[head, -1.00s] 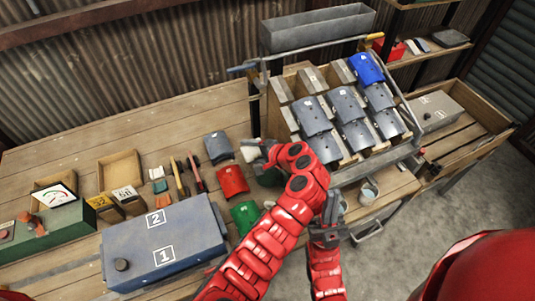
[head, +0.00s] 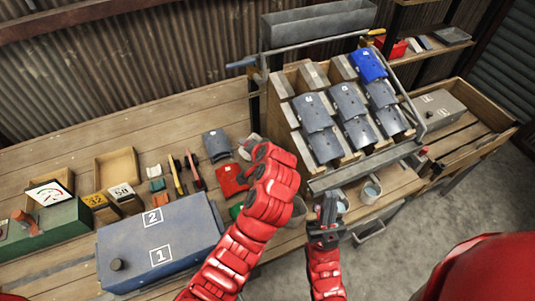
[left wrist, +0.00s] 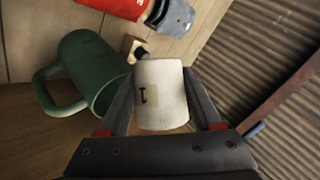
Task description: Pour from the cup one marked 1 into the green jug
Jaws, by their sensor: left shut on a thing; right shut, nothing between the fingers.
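My right gripper (head: 327,207) is shut and empty near the bench's front edge.
A blue box (head: 160,243) marked 1 and 2 is at the left. A sloped rack (head: 285,85) with several grey pieces and a blue one stands at the right.

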